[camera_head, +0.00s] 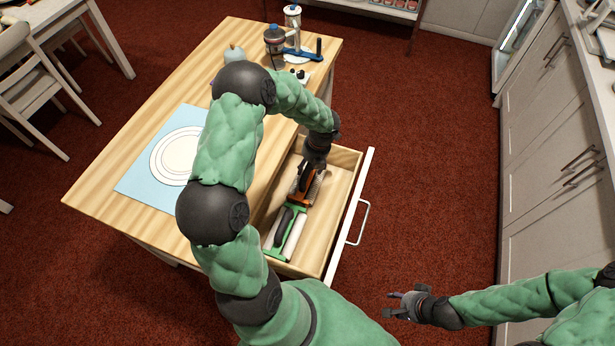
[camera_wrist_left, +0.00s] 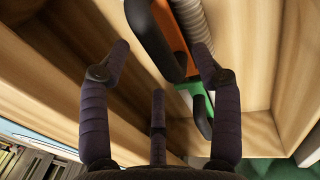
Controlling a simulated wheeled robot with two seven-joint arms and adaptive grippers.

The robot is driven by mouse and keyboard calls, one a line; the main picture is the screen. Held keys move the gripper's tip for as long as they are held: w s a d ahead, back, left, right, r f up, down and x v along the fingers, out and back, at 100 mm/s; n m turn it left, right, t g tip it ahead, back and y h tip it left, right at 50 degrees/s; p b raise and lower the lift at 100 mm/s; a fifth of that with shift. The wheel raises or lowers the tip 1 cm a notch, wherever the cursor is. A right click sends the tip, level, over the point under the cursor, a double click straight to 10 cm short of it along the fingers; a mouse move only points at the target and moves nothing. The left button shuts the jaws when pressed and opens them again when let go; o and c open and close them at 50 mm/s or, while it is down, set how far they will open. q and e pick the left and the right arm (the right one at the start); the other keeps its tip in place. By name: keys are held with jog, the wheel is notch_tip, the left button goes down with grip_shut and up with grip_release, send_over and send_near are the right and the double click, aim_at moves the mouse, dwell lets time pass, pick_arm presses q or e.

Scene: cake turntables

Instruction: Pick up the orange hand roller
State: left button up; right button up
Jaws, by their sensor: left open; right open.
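The orange hand roller (camera_head: 296,198), with a black handle, lies in the open drawer. In the left wrist view its orange frame (camera_wrist_left: 168,22), black handle and ribbed pale cylinder show at the top. My left gripper (camera_head: 308,180) reaches down into the drawer over the far part of this roller and hides some of it. In the left wrist view the left gripper (camera_wrist_left: 161,47) is open, and the black handle appears between its fingertips. I cannot tell whether they touch. My right gripper (camera_head: 396,304) is open and empty over the floor at lower right.
A green hand roller (camera_head: 299,222) lies nearer in the same drawer (camera_head: 338,200). Drawer walls stand close around the left gripper. The wooden table (camera_head: 150,125) bears a blue mat (camera_head: 134,180) with a white disc. Kitchen cabinets (camera_head: 535,130) line the right side; the red floor between is clear.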

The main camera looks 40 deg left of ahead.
aim_at(306, 169)
pick_arm(q)
jog(key=f+b, duration=0.1)
jog(key=a+f, duration=0.1)
jog(key=f, duration=0.1)
jog(key=f+b, duration=0.1)
jog(key=shift+s+a+f+b, duration=0.1)
jog(key=shift+a+f+b, duration=0.2)
jog(key=shift+f, duration=0.1)
jog(key=shift+r, duration=0.1)
grip_shut()
